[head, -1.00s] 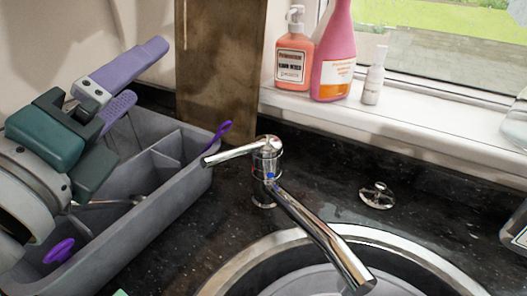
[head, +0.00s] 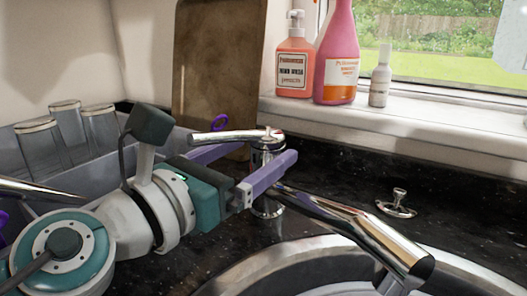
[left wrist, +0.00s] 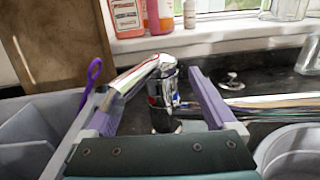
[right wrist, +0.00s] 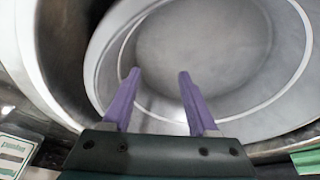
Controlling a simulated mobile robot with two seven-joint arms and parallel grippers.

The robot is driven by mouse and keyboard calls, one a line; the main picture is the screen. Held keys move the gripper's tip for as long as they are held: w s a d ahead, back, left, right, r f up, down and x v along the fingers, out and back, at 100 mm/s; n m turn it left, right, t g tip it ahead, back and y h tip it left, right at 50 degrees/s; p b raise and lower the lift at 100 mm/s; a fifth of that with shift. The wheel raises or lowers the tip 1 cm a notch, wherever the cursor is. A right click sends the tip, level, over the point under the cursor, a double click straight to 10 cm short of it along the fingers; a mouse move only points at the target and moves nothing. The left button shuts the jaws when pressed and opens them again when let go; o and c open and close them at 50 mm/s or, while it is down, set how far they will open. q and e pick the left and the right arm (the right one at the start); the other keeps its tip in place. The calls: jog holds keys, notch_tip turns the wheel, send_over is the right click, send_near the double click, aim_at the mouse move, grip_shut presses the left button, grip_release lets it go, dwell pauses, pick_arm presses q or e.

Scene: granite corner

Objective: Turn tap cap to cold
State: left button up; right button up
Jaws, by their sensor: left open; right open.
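The chrome tap (head: 268,150) stands behind the sink, with its spout (head: 350,228) reaching toward the lower right. Its cap has a lever handle (head: 222,137) pointing left. My left gripper (head: 262,165) is open at the tap; one purple finger crosses in front of the tap body, the other shows behind, under the lever. In the left wrist view the tap body (left wrist: 162,97) stands between the open fingers (left wrist: 150,95), and the lever lies along the left finger. A red and blue mark shows on the body. My right gripper (right wrist: 155,95) is open and empty above the sink bowl (right wrist: 200,50).
A grey caddy (head: 85,160) with glasses (head: 72,130) stands left. A brown board (head: 215,70) leans on the wall. Soap (head: 293,70), a pink bottle (head: 337,75) and a small white bottle (head: 380,80) stand on the sill. A drain plug (head: 396,205) lies right of the tap.

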pick_arm(q)
jog(key=shift+x, duration=0.8)
grip_shut()
dwell(0.5)
